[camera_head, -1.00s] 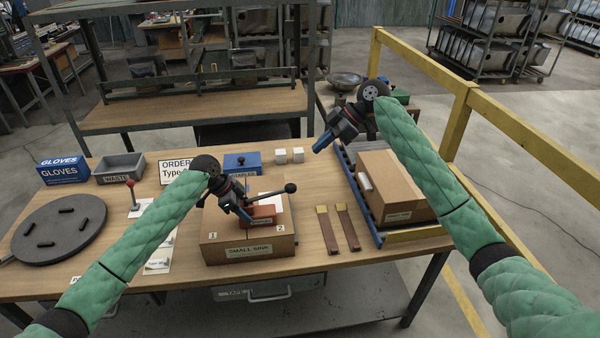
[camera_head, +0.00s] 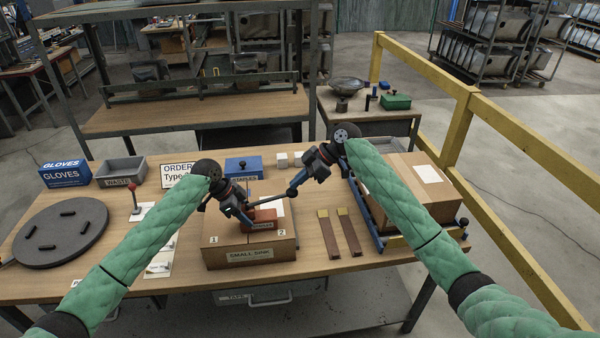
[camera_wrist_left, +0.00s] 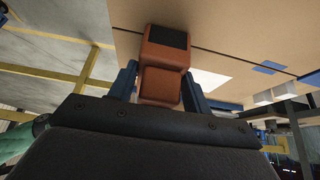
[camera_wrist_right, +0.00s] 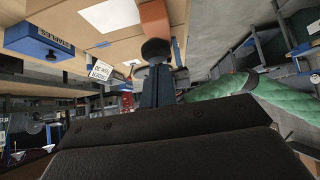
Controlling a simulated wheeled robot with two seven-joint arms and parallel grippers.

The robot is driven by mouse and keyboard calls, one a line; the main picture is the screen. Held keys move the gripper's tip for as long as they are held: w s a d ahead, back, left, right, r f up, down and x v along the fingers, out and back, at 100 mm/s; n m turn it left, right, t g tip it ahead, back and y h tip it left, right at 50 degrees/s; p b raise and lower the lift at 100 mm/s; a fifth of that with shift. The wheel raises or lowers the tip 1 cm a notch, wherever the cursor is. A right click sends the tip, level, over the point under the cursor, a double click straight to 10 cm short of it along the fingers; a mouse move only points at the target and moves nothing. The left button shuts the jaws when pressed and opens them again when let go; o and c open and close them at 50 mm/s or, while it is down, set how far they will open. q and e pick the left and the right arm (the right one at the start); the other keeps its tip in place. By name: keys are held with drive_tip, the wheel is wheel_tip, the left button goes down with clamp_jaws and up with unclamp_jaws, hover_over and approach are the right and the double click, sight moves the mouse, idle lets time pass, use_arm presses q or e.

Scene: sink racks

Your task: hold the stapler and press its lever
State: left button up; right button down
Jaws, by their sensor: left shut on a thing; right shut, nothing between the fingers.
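The orange stapler (camera_head: 264,216) sits on top of the cardboard box marked SMALL SINK (camera_head: 249,256). My left gripper (camera_head: 246,217) is shut on it. In the left wrist view the two blue fingers stand on either side of the orange body (camera_wrist_left: 162,84). The stapler's lever reaches right to a black knob (camera_head: 292,192). My right gripper (camera_head: 298,183) is shut and empty, its fingertips close at the knob. In the right wrist view the knob (camera_wrist_right: 156,50) lies just beyond the closed fingers (camera_wrist_right: 157,85); I cannot tell whether they touch.
Two brown strips with yellow ends (camera_head: 328,234) lie right of the box. A larger carton (camera_head: 428,176) stands in a blue rack at the right. A blue STAPLES box (camera_head: 243,166) and white cubes are behind. A round dark plate (camera_head: 60,230) is at left.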

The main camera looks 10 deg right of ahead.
drive_tip(key=shift+f, duration=0.2)
wheel_tip(320, 180, down, 6)
drive_tip(key=d+y, duration=0.1)
drive_tip(key=y, duration=0.3)
drive_tip(key=shift+d+f, duration=0.2)
drive_tip(key=shift+d, duration=0.2)
drive_tip(key=shift+s, duration=0.1)
drive_tip(key=d+r, duration=0.8)
drive_tip(key=d, duration=0.2)
drive_tip(key=shift+d+r, duration=0.15)
drive_tip(key=shift+r, duration=0.25)
